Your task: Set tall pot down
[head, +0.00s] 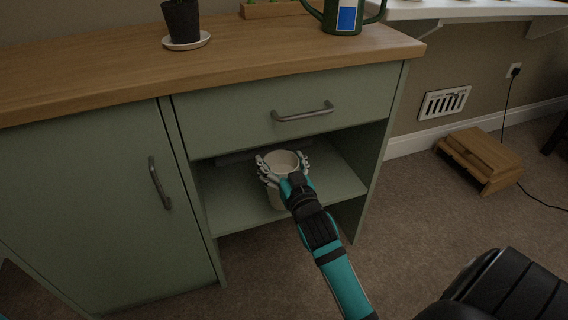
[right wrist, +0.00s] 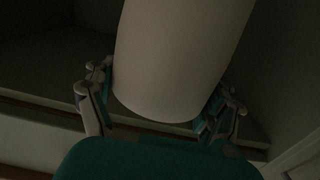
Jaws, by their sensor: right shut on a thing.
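The tall pot (head: 282,162) is a pale, off-white cylinder in the open shelf space under the drawer. My right gripper (head: 284,172) is shut on it, with fingers on both sides. In the right wrist view the pot (right wrist: 178,60) fills the middle, between the fingers of my right gripper (right wrist: 160,110). In the head view the pot looks upright; its lower part is partly hidden by my gripper and arm. I cannot tell whether its base touches the shelf board (head: 338,180). My left gripper is not in view.
The green cabinet has a closed drawer (head: 240,112) above the shelf and a closed door (head: 100,200) at left. On its wooden top (head: 250,50) stand a plant pot (head: 181,22) on a saucer and a green watering can (head: 342,16). A wooden step (head: 480,160) is at right.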

